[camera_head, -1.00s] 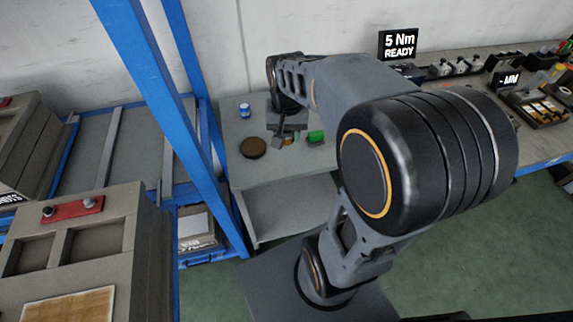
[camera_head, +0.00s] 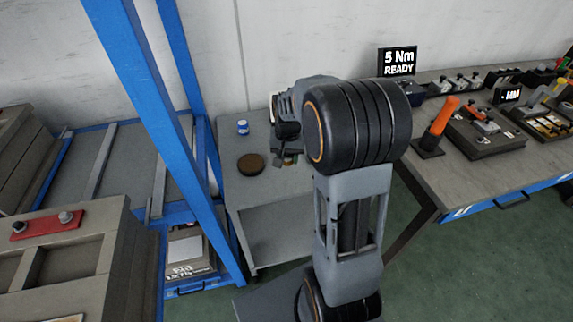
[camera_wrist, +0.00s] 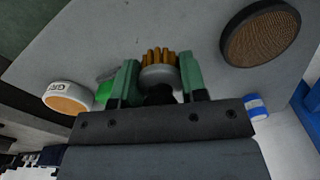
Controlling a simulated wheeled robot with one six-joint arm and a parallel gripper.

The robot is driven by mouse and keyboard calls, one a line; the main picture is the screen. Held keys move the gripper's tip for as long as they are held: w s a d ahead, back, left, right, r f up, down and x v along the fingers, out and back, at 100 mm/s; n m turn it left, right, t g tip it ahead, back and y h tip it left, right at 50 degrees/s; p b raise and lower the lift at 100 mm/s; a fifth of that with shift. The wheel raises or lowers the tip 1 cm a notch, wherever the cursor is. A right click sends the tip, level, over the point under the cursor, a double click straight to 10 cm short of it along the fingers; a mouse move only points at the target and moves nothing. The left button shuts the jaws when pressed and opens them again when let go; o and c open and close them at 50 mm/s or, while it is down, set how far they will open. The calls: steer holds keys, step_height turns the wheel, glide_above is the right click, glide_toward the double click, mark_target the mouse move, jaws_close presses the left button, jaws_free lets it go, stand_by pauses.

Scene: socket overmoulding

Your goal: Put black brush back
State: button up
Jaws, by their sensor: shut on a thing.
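My gripper (camera_wrist: 159,78) has two green fingers and is shut on the black brush (camera_wrist: 159,75). The brush has tan bristles, a grey collar and a dark lower part between the fingers. Its bristles point away from my wrist. In the head view my gripper (camera_head: 284,158) is over the small grey table, partly hidden by my arm. I cannot make out the brush there. I cannot tell how high the brush is above the table.
On the small table (camera_head: 245,190) are a round brown disc (camera_head: 251,164) and a blue-and-white jar (camera_head: 242,127). The wrist view shows a white tub (camera_wrist: 69,97) and a green item (camera_wrist: 103,92) left of my gripper. A blue rack post (camera_head: 160,110) stands left; a workbench (camera_head: 470,170) stands right.

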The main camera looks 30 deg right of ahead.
mark_target(286, 170)
steer(key=shift+w+d+f, duration=0.25)
steer(key=shift+w+f, duration=0.6)
steer(key=shift+f, duration=1.65)
steer(key=shift+f+b, duration=0.15)
steer(key=shift+b, duration=0.2)
steer(key=o, duration=0.9)
